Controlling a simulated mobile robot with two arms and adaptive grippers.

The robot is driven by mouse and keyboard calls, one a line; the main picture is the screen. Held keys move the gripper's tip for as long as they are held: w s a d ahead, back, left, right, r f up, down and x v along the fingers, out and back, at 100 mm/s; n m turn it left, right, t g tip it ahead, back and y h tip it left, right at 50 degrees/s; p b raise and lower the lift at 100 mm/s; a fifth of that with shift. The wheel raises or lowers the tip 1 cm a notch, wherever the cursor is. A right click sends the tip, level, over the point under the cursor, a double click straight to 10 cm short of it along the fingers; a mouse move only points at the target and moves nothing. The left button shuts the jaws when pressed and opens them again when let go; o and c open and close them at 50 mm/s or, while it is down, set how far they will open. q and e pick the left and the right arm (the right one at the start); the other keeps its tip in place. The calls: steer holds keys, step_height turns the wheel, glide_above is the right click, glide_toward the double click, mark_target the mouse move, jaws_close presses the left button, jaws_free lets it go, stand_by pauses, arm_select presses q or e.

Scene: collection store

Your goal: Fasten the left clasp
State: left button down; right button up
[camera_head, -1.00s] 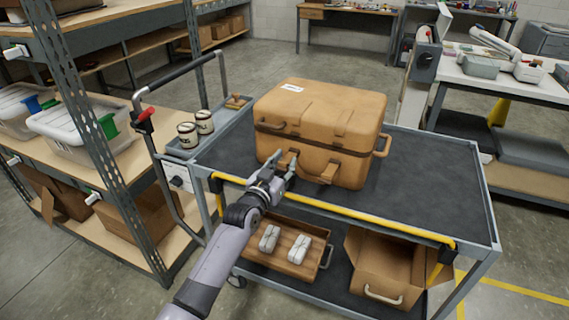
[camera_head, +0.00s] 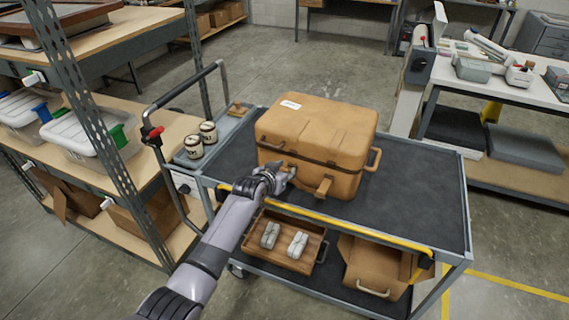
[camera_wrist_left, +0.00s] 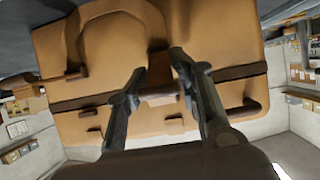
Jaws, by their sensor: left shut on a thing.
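The tan case (camera_head: 325,125) stands upright on the cart, its lid down and a dark band running around the seam. My left gripper (camera_head: 287,174) is at the left part of its front face and covers the left clasp in the head view. In the left wrist view, which shows the case upside down, the gripper (camera_wrist_left: 158,68) has its two fingers on either side of the left clasp (camera_wrist_left: 159,92), a tan tab across the dark band. The case's front handle (camera_head: 323,187) is right of the gripper. Whether the clasp is latched is hidden. My right gripper is out of view.
The cart's dark top (camera_head: 420,200) is clear right of the case. Two jars (camera_head: 201,139) stand at its left end. A yellow bar (camera_head: 330,225) runs along its front edge. A wooden tray (camera_head: 284,243) and a cardboard box (camera_head: 375,270) are on the lower shelf.

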arm_select(q)
steer(key=shift+w+r+g+y+p, duration=0.2)
steer(key=shift+g+y+p, duration=0.1)
steer(key=shift+g+p, duration=0.6)
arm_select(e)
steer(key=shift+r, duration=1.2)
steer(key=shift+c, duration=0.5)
